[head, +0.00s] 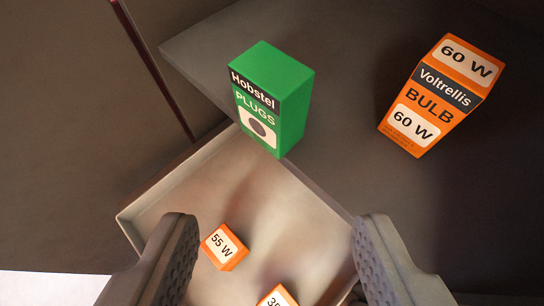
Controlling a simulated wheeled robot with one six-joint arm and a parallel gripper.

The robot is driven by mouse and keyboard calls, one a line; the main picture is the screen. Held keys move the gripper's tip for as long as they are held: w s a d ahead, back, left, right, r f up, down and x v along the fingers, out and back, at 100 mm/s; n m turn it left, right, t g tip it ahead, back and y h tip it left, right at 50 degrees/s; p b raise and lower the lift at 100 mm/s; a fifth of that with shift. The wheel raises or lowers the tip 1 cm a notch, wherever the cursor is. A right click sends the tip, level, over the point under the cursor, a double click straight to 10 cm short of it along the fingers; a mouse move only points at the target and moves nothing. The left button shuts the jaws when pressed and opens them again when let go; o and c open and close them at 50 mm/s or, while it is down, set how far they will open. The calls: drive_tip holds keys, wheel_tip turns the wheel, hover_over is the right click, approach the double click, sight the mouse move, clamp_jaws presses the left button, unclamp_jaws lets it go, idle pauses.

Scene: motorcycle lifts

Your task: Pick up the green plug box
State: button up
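The green plug box (271,98), labelled "Hobstel PLUGS", stands upright on the dark surface just behind the far edge of a pale tray. My gripper (270,250) is open, with one finger at the lower left and one at the lower right. Nothing is held between the fingers. The green box is ahead of the fingertips, above them in the picture and about midway between them.
The pale tray (165,191) lies below the gripper. It holds a small orange "55 W" box (225,247) and another orange box (278,297), cut off by the bottom edge. A larger orange bulb box (441,95) stands to the right of the green box, with a gap between.

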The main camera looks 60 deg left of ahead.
drive_tip(key=shift+o, duration=1.3)
drive_tip(key=shift+a, duration=0.4)
drive_tip(key=m+g+h, duration=0.2)
drive_tip(key=m+h, duration=0.5)
approach(270, 67)
drive_tip(key=x, duration=0.3)
drive_tip(key=s+x, duration=0.1)
drive_tip(key=x, duration=0.1)
drive_tip(key=shift+d+f, duration=0.1)
drive_tip(key=shift+f, duration=0.05)
drive_tip(key=shift+w+a+r+m+t+h, duration=0.25)
drive_tip(key=shift+a+r+m+t+h, duration=0.1)
drive_tip(key=shift+m+h, duration=0.2)
drive_tip(key=shift+w+a+f, duration=0.1)
drive_tip(key=shift+w+f, duration=0.15)
drive_tip(key=shift+x, duration=3.5)
drive_tip(key=shift+s, duration=0.1)
drive_tip(key=shift+c, duration=0.2)
